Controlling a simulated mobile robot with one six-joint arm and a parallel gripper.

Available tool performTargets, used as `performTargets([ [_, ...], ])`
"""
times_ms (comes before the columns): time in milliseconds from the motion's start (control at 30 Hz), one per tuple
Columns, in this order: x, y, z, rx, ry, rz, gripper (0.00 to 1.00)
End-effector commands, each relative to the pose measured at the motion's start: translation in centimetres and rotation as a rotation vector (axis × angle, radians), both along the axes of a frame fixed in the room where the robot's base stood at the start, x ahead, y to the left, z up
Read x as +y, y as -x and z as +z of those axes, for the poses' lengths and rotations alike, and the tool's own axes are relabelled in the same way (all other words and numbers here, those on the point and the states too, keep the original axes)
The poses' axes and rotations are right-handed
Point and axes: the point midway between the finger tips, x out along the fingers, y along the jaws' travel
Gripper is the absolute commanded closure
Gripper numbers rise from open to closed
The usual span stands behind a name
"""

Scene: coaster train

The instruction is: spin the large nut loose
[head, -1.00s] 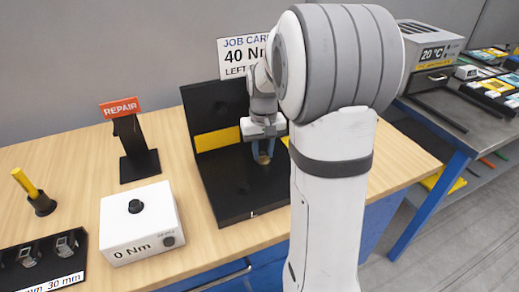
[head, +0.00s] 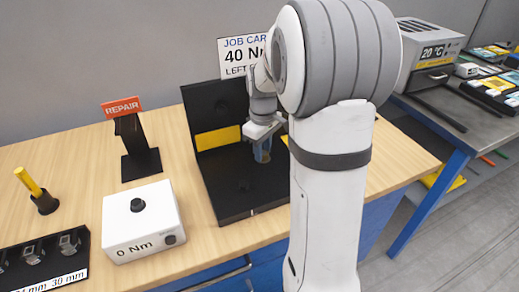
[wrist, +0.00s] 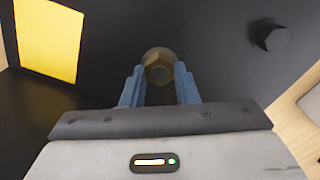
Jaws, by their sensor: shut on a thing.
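The large nut (wrist: 159,68) is a brass-coloured hex nut on the black fixture, seen in the wrist view between the tips of my blue fingers. My gripper (wrist: 160,84) is shut on the nut, with one finger on each side of it. In the head view my gripper (head: 262,152) is low in front of the black fixture's back plate (head: 203,100); the nut is hardly visible there behind the fingers. Whether the nut's thread has moved cannot be told.
A white box reading 0 Nm (head: 143,222) stands left of the fixture. A black stand with a REPAIR sign (head: 122,107) and a yellow-handled tool (head: 34,190) are farther left. A dark socket rack (head: 50,262) lies front left. A dark knob (wrist: 269,35) shows near the nut.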

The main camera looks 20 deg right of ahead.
Motion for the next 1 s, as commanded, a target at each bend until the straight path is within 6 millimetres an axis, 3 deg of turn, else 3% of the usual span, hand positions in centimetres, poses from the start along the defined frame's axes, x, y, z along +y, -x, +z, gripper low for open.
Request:
performTargets([
  [467,0.15,-0.19,-0.01,-0.006,-0.002,0.016,0.96],
  [500,0.16,-0.19,-0.01,-0.006,-0.002,0.016,0.71],
  [767,0.13,-0.09,-0.02,-0.003,-0.001,0.015,0.51],
  [1000,0.1,-0.06,0.14,-0.002,-0.001,0.015,0.51],
])
